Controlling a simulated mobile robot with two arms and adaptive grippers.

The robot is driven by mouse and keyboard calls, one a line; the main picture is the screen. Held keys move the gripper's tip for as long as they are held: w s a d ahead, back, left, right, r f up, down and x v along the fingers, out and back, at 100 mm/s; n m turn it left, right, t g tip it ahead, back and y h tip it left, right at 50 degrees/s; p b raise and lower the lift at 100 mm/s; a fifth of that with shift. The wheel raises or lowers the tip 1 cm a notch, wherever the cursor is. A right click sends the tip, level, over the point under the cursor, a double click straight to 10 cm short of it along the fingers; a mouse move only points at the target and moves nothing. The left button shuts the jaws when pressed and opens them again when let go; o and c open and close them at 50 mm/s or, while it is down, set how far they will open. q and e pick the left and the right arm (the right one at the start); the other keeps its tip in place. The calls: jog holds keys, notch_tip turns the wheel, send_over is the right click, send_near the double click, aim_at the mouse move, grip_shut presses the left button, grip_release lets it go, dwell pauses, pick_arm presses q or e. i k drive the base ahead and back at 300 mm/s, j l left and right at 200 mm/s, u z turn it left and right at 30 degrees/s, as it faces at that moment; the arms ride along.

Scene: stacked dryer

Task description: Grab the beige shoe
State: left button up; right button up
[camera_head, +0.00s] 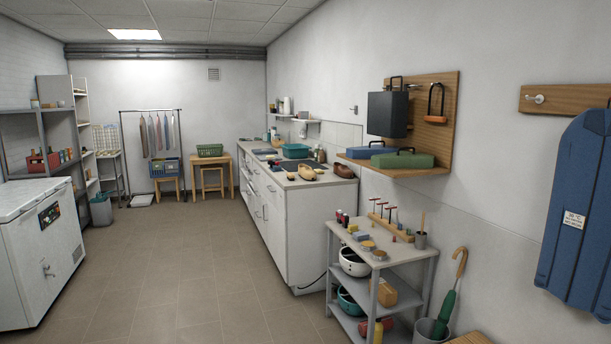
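A small tan-beige item (307,173), shaped like a shoe, lies on the near part of the long white counter (280,190). A darker brown shoe-like item (344,171) lies to its right, at the counter's near right corner. Both are small in the head view, so their details are hard to tell. Neither of my grippers shows in this view.
A grey shelf cart (385,256) with bowls and tools stands in front of the counter on the right. A bin (431,331) holds a green umbrella. A white chest freezer (40,250) stands at left. The tiled floor (180,270) between is clear.

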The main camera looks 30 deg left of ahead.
aim_at(307, 173)
jog(key=i+j+u, duration=0.6)
jog(key=i+j, duration=0.15)
jog(key=i+j+u, duration=0.25)
jog(key=i, duration=0.25)
jog(key=i+j+u, duration=0.15)
jog(key=i+u, duration=0.15)
jog(key=i, duration=0.15)
jog(key=i+u, duration=0.3)
jog(key=i, duration=0.15)
jog(key=i+z, duration=0.1)
jog(key=i, duration=0.55)
jog(key=i+j, duration=0.15)
jog(key=i, duration=0.45)
jog(key=i+j+z, duration=0.15)
jog(key=i, duration=0.5)
